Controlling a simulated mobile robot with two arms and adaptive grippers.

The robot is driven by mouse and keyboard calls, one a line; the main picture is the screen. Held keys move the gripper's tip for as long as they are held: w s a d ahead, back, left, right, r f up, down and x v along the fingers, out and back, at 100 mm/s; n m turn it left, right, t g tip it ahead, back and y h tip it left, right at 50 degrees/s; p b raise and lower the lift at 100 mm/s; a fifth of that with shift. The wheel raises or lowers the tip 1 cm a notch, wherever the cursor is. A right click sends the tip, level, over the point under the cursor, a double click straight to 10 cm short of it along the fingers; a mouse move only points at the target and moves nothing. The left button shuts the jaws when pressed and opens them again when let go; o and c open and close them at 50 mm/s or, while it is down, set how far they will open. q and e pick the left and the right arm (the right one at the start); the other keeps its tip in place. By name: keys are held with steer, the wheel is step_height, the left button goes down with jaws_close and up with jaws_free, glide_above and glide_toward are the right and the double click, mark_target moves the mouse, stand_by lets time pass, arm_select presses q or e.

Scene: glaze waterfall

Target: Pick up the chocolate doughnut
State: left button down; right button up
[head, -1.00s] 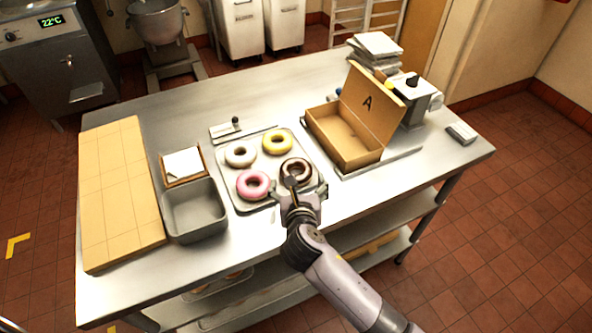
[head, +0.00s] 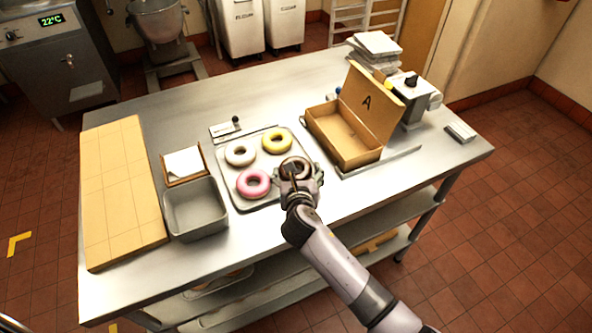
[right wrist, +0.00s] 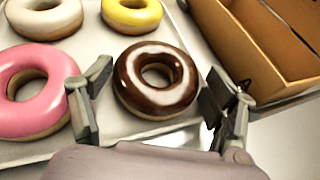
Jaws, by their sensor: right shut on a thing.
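The chocolate doughnut (head: 295,160) has a glossy dark brown glaze and sits at the near right of the metal tray (head: 236,204). My right gripper (head: 298,174) comes from the near side and hides part of it in the head view. In the right wrist view the whole ring of the chocolate doughnut (right wrist: 157,100) shows, with one finger of my right gripper (right wrist: 158,102) on each side. The gripper is shut on it, and I cannot tell that it is raised off the tray. My left gripper is not in view.
A pink doughnut (head: 253,195) lies close left of the gripper, with white (head: 240,163) and yellow (head: 277,150) doughnuts behind. An open cardboard box (head: 346,160) marked A stands right of the tray. A grey bin (head: 197,230) and a wooden board (head: 122,200) are at left.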

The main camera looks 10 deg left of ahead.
steer(key=shift+s+f, duration=0.15)
steer(key=shift+f, duration=0.05)
steer(key=c, duration=0.7)
